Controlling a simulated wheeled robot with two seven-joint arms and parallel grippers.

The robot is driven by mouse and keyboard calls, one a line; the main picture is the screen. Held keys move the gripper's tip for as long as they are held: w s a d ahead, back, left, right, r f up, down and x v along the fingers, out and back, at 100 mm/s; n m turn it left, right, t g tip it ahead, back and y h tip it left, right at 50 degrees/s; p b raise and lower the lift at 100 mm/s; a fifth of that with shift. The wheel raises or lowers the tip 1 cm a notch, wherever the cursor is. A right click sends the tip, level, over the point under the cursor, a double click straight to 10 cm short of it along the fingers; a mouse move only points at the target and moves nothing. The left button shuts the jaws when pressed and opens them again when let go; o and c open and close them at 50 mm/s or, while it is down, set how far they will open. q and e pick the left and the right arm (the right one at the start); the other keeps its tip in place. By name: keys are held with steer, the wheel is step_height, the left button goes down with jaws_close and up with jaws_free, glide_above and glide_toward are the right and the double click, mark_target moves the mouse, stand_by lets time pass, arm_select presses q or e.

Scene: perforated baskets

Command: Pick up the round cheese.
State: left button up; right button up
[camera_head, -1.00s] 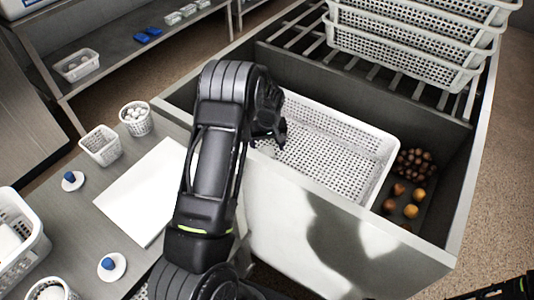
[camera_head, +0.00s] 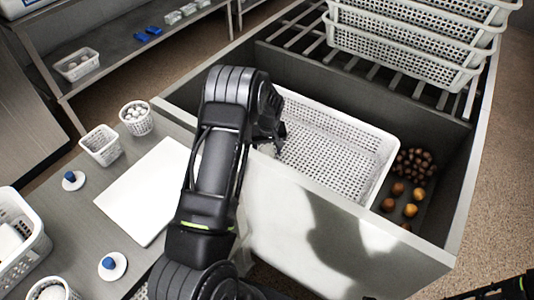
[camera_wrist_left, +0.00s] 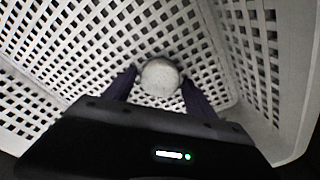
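The round cheese (camera_wrist_left: 160,77) is a small pale, speckled round thing in the left wrist view. It is inside the white perforated basket (camera_wrist_left: 235,50), whose floor and walls fill that view. My left gripper (camera_wrist_left: 159,80) points down into the basket with its two dark fingers apart, one on each side of the cheese. The gaps at the fingertips look narrow, and contact is not clear. In the head view my left arm reaches over the near rim of the basket (camera_head: 385,150) and hides the cheese. Only a piece of my right arm shows at the bottom right.
The basket sits in a grey bin beside loose round brown and orange items (camera_head: 411,210). Stacked white baskets (camera_head: 400,50) stand on the rack behind. On the left counter are a white board (camera_head: 150,190), small baskets and blue-knobbed lids (camera_head: 112,266).

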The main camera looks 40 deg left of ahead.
mark_target(267, 151)
arm_select(q)
steer(key=c, duration=1.1)
steer(key=shift+c, duration=0.2)
step_height(267, 151, up, 10)
stand_by(0.5)
